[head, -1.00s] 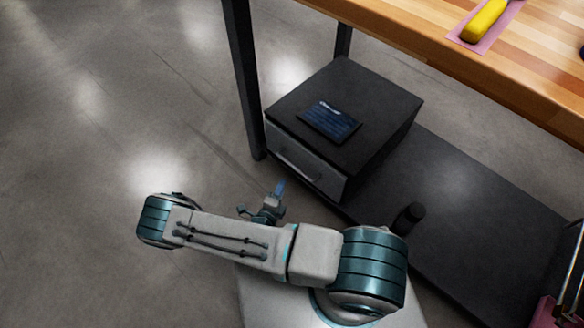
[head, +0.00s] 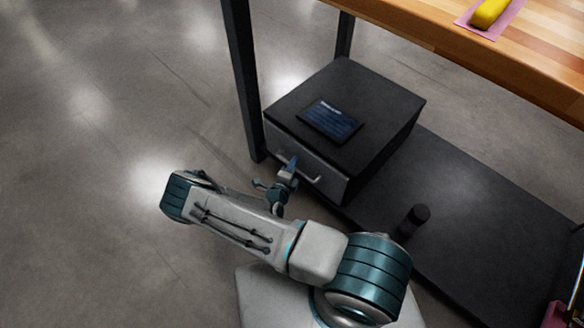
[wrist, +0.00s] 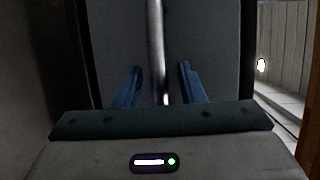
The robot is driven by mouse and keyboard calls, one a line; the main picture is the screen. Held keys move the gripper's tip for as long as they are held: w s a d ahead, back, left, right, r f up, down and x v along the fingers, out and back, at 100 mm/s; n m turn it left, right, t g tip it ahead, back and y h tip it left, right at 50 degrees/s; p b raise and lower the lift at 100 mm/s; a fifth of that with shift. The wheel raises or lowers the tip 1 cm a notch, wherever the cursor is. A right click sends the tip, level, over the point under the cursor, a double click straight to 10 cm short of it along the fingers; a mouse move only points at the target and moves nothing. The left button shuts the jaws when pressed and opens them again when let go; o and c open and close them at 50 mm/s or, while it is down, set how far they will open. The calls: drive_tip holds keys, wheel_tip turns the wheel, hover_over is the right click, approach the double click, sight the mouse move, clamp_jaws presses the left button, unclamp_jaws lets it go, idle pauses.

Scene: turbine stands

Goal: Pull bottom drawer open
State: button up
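A dark box-shaped drawer unit (head: 345,97) stands on the low shelf under the table. Its one visible grey drawer front (head: 333,184) looks flush with the unit. A metal bar handle (head: 316,180) crosses that front; part of it is hidden by my gripper. My gripper (head: 292,165) is at the handle's left part. In the wrist view the handle (wrist: 156,35) runs upright between the two blue fingers of my gripper (wrist: 160,70). The fingers are apart, with a gap on each side of the bar. I cannot tell how deep the bar sits between them.
A dark tablet-like panel (head: 330,119) lies on the unit. A black table leg (head: 240,75) stands close to its left. A small black cylinder (head: 414,219) stands on the low shelf (head: 480,215) at right. The wooden tabletop (head: 420,40) overhangs behind. Floor at left is clear.

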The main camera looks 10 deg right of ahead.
clamp_jaws()
drive_tip(key=shift+s+a, duration=0.1)
